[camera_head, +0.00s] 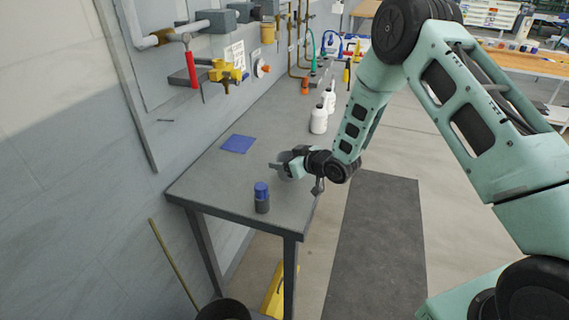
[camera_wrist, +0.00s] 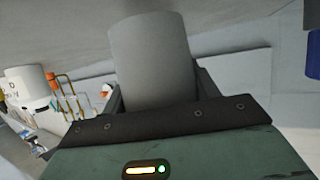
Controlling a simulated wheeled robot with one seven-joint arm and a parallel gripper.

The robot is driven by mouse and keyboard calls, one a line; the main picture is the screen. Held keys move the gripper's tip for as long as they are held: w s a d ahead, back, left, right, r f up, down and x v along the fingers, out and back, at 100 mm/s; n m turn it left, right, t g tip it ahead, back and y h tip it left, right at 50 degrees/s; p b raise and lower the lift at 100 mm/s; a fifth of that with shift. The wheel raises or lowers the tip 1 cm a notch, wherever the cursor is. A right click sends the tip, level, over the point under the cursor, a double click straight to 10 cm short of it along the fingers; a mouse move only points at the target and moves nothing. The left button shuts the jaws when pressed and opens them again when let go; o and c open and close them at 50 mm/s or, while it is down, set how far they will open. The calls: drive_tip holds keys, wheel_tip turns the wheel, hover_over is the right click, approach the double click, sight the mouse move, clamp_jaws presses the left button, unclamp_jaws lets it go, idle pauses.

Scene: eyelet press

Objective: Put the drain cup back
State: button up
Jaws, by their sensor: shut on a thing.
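My gripper (camera_head: 284,168) is low over the grey table, near its right edge in the head view. In the wrist view it is shut on a plain grey cylinder (camera_wrist: 150,60), which looks like the drain cup, with a finger on each side. The cylinder stands up between the fingers in that view, and its lower end is hidden by the gripper body. In the head view the cup is mostly hidden by the gripper, and I cannot tell whether it touches the table.
A dark jar with a blue lid (camera_head: 261,197) stands on the table's near end. A blue square mat (camera_head: 237,143) lies left of my gripper. White bottles (camera_head: 319,119) stand behind it. A yellow valve (camera_head: 225,72) and pipework are on the wall. The table (camera_head: 207,182) is clear at its near left.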

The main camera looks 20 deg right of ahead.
drive_tip(key=shift+f, duration=1.05)
drive_tip(key=shift+f, duration=0.2)
drive_tip(key=o, duration=0.9)
drive_tip(key=shift+r, duration=0.1)
drive_tip(key=shift+r, duration=0.1)
